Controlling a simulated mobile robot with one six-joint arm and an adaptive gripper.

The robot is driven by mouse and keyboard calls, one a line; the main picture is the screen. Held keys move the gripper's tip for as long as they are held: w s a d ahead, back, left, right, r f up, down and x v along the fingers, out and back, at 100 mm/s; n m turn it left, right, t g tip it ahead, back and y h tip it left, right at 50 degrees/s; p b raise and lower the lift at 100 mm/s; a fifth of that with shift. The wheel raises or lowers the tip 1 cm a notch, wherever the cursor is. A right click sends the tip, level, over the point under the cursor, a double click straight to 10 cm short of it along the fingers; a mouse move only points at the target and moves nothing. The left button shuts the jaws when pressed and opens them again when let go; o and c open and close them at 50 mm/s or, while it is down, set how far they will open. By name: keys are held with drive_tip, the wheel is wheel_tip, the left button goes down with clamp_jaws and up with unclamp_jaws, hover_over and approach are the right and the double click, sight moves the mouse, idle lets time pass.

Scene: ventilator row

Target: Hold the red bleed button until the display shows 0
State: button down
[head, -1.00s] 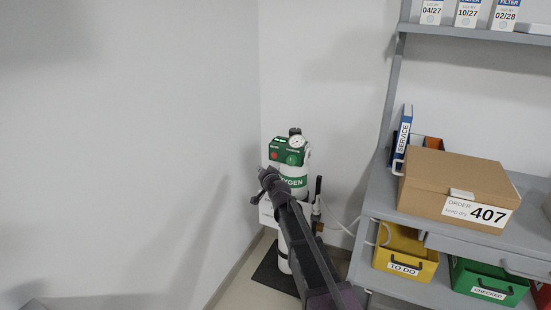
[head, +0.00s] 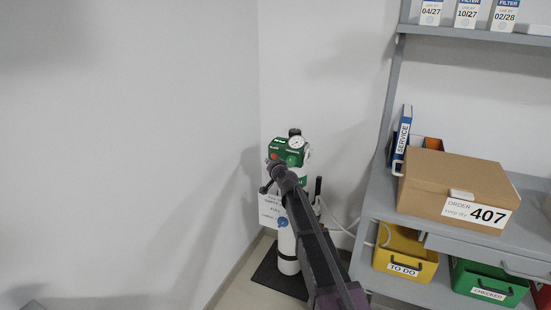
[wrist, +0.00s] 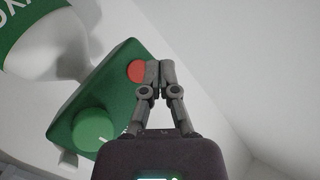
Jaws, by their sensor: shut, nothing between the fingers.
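The red bleed button (head: 275,156) is on the front of a green regulator block (head: 279,148) at the top of a white oxygen cylinder (head: 286,245). In the wrist view the red button (wrist: 137,71) sits at the left of my gripper's fingertips (wrist: 159,68). My gripper is shut and empty. Its left fingertip overlaps the button's right edge in the picture; I cannot tell whether they touch. A green knob (wrist: 93,128) is on the same block. The display's reading is not legible in either view.
A round gauge (head: 296,142) tops the regulator. A white sign (head: 270,210) hangs at the cylinder. Walls stand close behind and left. A grey bench (head: 384,196) on the right holds a carton (head: 455,180), with yellow (head: 408,262) and green (head: 490,278) bins below.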

sight(269, 155)
drive_tip(key=shift+w+d, duration=0.3)
drive_tip(key=shift+w, duration=0.5)
drive_tip(key=shift+w, duration=0.2)
idle(0.9)
drive_tip(key=shift+w+d, duration=0.1)
drive_tip(key=shift+w, duration=0.2)
drive_tip(key=shift+w+d, duration=0.15)
drive_tip(key=shift+w, duration=0.2)
idle(1.7)
drive_tip(key=shift+s, duration=0.15)
idle(1.7)
drive_tip(key=shift+s+a, duration=0.25)
drive_tip(key=shift+s, duration=0.35)
drive_tip(key=shift+s, duration=0.1)
drive_tip(key=s, duration=0.1)
drive_tip(key=s+a, duration=0.1)
drive_tip(key=s, duration=0.2)
drive_tip(key=shift+s+a, duration=0.25)
drive_tip(key=shift+a, duration=0.1)
